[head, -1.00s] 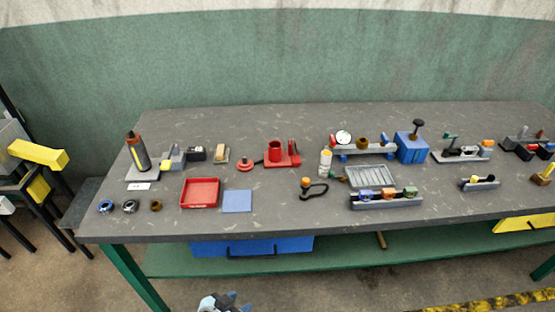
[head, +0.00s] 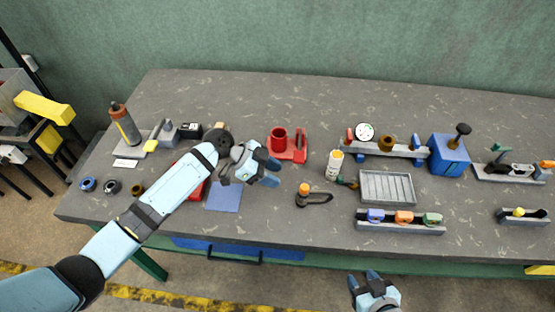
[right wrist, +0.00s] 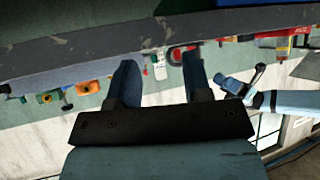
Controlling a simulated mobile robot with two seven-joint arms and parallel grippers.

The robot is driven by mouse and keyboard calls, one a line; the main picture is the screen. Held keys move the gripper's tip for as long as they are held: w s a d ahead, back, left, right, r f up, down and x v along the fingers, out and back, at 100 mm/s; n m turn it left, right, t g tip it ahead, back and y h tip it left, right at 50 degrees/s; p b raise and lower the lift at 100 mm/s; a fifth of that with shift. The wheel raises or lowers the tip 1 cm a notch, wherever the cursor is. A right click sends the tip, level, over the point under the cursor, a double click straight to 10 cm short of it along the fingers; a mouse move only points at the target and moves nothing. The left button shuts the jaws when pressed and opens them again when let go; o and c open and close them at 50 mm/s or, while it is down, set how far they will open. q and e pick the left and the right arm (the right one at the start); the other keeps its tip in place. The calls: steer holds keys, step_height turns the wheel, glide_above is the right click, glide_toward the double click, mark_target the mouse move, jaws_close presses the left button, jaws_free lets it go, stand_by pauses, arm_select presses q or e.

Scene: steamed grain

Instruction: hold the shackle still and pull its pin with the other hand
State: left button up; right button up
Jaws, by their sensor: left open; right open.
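The shackle (head: 318,198) is a small dark loop lying on the grey bench in the middle of the head view. Its pin (head: 303,188) shows as an orange-topped piece at the loop's left end. My left gripper (head: 270,166) is open above the bench, up and to the left of the shackle, and apart from it. My right gripper (head: 366,279) is open and empty in front of the bench's near edge, below and right of the shackle. Its two spread fingers (right wrist: 160,82) also show in the right wrist view, with nothing between them.
A blue pad (head: 223,197) lies left of the shackle. A red holder (head: 297,146) stands behind it. A white bottle (head: 334,165), a grey tray (head: 387,202) and a rack with coloured pieces (head: 400,227) stand to the right. Bare bench lies in front of the shackle.

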steer(key=w+a+r+n+g+y, duration=0.3)
steer(key=w+a+r+n, duration=0.3)
steer(key=a, duration=0.5)
steer(key=w+a+r+n+g+y, duration=0.4)
steer(key=w+a, duration=0.3)
steer(key=a, duration=0.4)
step_height(320, 180, up, 4)
steer(key=n+g+h, duration=0.3)
steer(key=h, duration=0.7)
glide_above(331, 196)
steer(key=f, duration=1.2)
steer(key=shift+w+d+f, duration=0.1)
steer(key=shift+w+f, duration=0.15)
steer(key=shift+f, duration=0.05)
